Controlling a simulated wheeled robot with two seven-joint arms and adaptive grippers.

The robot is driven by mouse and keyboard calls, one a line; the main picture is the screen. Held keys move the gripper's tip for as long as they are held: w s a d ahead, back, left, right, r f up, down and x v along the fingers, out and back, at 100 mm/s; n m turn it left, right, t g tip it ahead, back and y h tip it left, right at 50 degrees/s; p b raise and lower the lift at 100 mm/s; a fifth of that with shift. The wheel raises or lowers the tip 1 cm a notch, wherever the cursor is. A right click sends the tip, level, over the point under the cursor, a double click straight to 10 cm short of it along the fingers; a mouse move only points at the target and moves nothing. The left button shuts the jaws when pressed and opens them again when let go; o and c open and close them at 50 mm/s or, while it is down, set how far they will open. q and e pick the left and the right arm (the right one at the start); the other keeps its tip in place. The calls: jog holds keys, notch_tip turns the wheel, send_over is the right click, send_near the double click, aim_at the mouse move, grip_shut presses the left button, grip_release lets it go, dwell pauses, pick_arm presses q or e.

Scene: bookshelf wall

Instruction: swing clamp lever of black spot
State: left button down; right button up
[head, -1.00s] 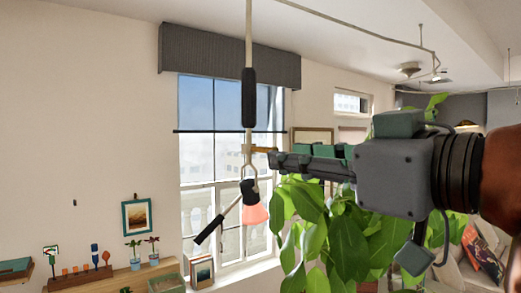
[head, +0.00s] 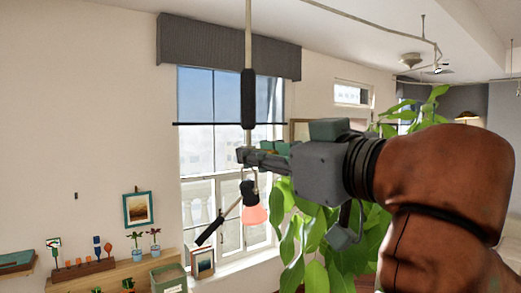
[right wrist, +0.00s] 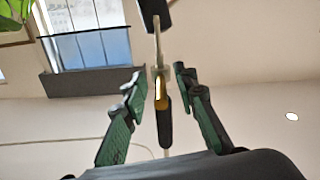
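The black spot (head: 249,189) hangs on a thin pale rod in front of the window, with an orange-pink glowing part (head: 254,214) below and a black bar (head: 208,231) slanting down left. A black sleeve (head: 248,100) is on the rod above. My right gripper (head: 243,154) is at the rod between the sleeve and the spot. In the right wrist view, my right gripper (right wrist: 160,84) is open, its fingers on either side of the rod with visible gaps. A yellow-brass clamp lever (right wrist: 160,92) shows between them. It is hidden in the head view. My left gripper is not in view.
A ceiling rail (head: 365,28) runs overhead. A wooden shelf (head: 135,271) with small pots and ornaments stands at lower left. Left of the rod, the space is clear.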

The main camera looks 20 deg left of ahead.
jog(key=shift+c, duration=0.5)
grip_shut()
